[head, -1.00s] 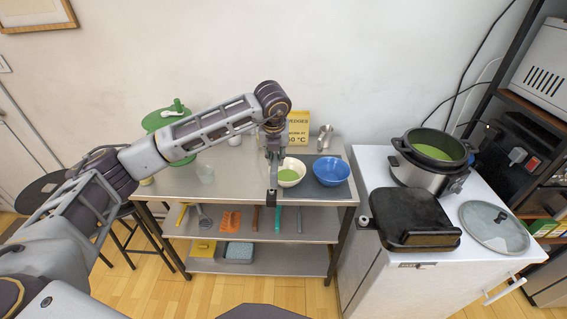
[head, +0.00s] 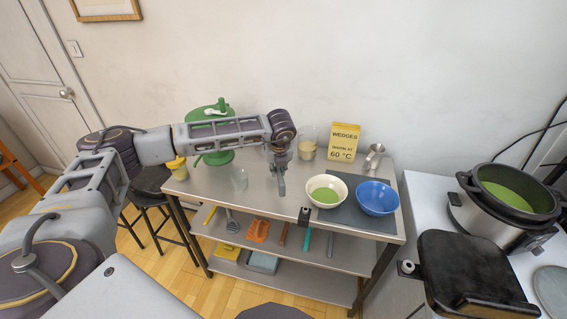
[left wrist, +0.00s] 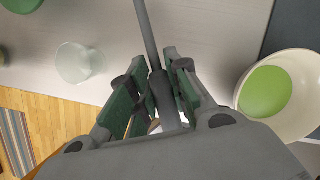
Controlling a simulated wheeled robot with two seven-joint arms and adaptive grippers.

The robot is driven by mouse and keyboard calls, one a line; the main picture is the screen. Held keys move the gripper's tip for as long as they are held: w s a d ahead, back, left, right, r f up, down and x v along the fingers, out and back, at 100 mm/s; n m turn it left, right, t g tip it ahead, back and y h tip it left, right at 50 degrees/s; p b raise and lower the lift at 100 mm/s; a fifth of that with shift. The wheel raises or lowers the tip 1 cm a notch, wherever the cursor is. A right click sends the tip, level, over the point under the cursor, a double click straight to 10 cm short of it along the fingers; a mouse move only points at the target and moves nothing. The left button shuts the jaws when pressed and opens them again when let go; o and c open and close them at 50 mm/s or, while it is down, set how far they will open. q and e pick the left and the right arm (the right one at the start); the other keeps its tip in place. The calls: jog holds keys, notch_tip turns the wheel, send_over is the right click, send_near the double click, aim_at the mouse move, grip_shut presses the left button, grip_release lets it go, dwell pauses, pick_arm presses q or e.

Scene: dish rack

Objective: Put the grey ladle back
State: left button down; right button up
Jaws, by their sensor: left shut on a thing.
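My left gripper (head: 281,178) is over the steel table, left of the cream bowl. In the left wrist view my left gripper (left wrist: 155,85) is shut around a thin grey rod (left wrist: 146,30). The rod looks like the grey ladle's handle and runs up out of that picture. The ladle's scoop cannot be made out in either view. A small black block (head: 304,214), perhaps a holder, sits at the table's front edge below the cream bowl. My right gripper is not in view.
The steel table (head: 230,188) bears a cream bowl (head: 319,200) with green content, a blue bowl (head: 377,200), a clear glass (head: 239,179), a yellow sign (head: 343,142) and a steel cup (head: 374,157).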

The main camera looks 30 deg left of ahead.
pick_arm(q)
jog(key=shift+w+f+n, duration=0.1)
jog(key=shift+w+n, duration=0.15)
jog(key=shift+n, duration=0.05)
jog(key=shift+w+n, duration=0.4)
jog(key=shift+n, duration=0.1)
jog(key=shift+w+d+n+g+y, duration=0.15)
jog(key=shift+n+y, duration=0.1)
jog(key=shift+n, duration=0.25)
jog(key=shift+w+a+n+g+y, duration=0.15)
jog(key=shift+n+y, duration=0.1)
jog(key=shift+n, duration=0.25)
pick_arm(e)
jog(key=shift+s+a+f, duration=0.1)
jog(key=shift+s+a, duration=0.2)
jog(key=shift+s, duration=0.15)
pick_arm(q)
jog(key=shift+d, duration=0.1)
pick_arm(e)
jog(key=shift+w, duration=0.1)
pick_arm(q)
jog(key=shift+s, duration=0.1)
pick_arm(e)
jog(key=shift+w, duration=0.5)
pick_arm(q)
jog(key=shift+f+b, duration=0.1)
jog(key=shift+b, duration=0.2)
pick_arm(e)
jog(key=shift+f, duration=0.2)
